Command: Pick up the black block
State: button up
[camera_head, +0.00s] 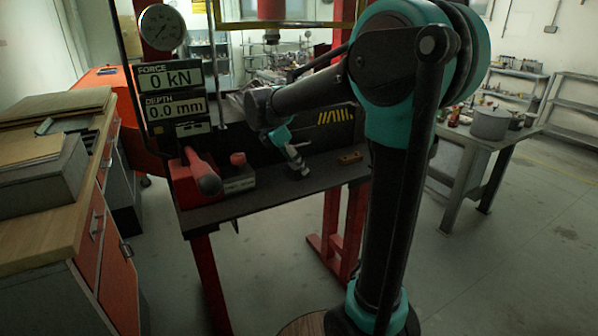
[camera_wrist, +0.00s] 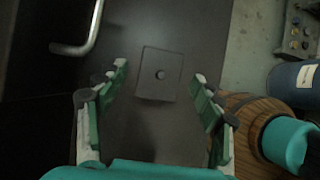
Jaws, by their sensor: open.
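A dark, flat-topped square block (camera_wrist: 152,88) with a small round mark at its middle shows in the wrist view, on a dark surface of nearly the same colour. My gripper (camera_wrist: 160,76) is open, with its fingers to the left and right of the block in the picture. I see no contact, and the height between fingertips and block is hard to tell. In the head view my gripper (camera_head: 298,165) points down over the dark bench (camera_head: 265,196) of the red press. I cannot make out the black block there.
A red lever (camera_head: 203,172) and a grey unit with a red knob (camera_head: 238,178) stand left of my gripper on the bench. A small brownish block (camera_head: 349,158) lies to the right. A bent metal handle (camera_wrist: 90,35) shows at the wrist view's upper left.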

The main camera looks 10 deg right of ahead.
jog(key=shift+x, duration=1.15)
grip_shut()
